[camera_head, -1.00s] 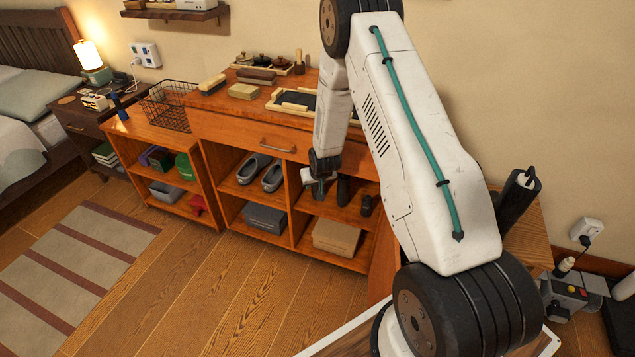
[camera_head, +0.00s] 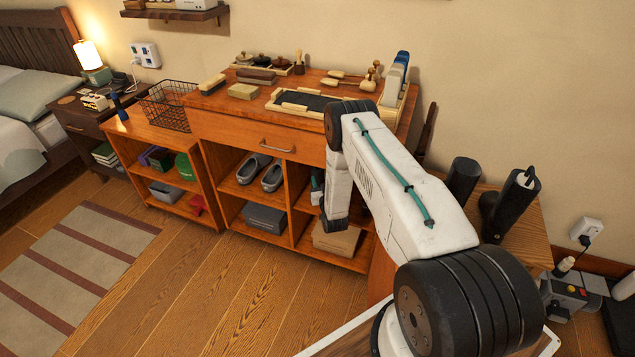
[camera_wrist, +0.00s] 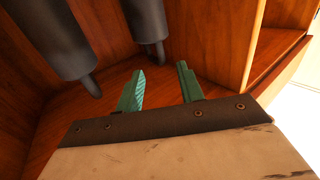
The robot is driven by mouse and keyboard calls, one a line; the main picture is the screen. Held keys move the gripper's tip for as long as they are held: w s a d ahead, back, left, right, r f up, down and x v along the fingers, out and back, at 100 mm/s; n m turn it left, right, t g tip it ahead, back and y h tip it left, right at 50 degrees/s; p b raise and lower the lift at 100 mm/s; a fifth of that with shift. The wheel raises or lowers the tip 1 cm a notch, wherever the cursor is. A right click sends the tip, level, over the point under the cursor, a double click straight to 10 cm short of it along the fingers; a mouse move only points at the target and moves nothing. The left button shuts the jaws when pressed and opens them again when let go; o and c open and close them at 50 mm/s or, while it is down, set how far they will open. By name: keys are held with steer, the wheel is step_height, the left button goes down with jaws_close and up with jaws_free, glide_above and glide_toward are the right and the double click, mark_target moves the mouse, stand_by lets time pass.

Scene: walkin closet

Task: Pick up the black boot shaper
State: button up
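Two dark grey-black cylindrical pieces with narrower ends, which look like boot shapers, show in the wrist view: a larger one (camera_wrist: 52,38) at the upper left and another (camera_wrist: 146,22) at top centre. In the head view my arm hides most of the right compartment, and the shapers cannot be made out.
The wooden cabinet (camera_head: 240,128) has upright dividers close to my wrist. Grey shoes (camera_head: 260,172) stand in the middle compartment, and a tan box (camera_head: 336,240) lies below my wrist. Tall black boots (camera_head: 508,203) stand at the right. The floor (camera_head: 200,290) in front is clear.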

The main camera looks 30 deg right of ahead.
mark_target(317, 170)
steer(key=x, duration=0.6)
steer(key=shift+w+d, duration=0.1)
steer(key=shift+w, duration=0.3)
steer(key=shift+r, duration=0.1)
jaws_close()
